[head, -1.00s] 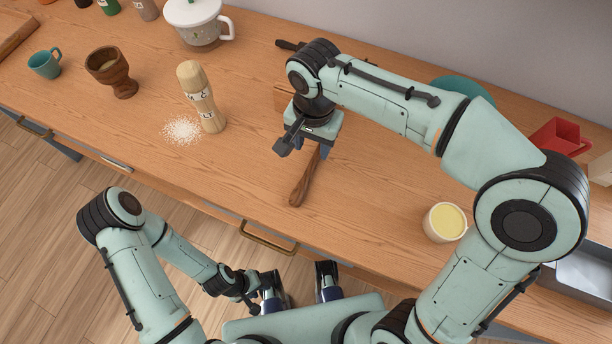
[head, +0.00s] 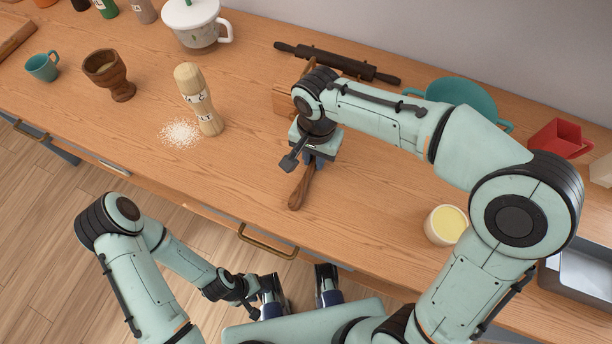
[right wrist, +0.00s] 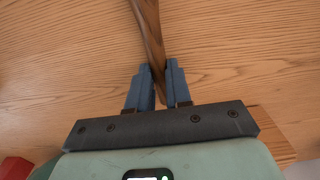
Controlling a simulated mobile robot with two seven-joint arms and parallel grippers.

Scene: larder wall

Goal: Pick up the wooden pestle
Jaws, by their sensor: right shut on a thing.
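The wooden pestle (head: 299,190) is a dark brown stick with a thicker near end, at the middle of the counter in the head view. My right gripper (head: 312,164) is over its far part. In the right wrist view the pestle (right wrist: 149,32) runs between the two blue fingers of the right gripper (right wrist: 159,82), which are shut on it. I cannot tell whether the pestle touches the counter. My left gripper (head: 262,293) is low in front of the counter, away from the pestle, and its jaws are not clear.
A wooden mortar (head: 110,76), a teal cup (head: 42,67) and a wooden mill (head: 199,100) beside spilled white grains (head: 180,134) stand left. A rolling pin (head: 337,63), a teal pan (head: 461,97), a red container (head: 560,138) and a yellow-filled cup (head: 446,225) are behind and right.

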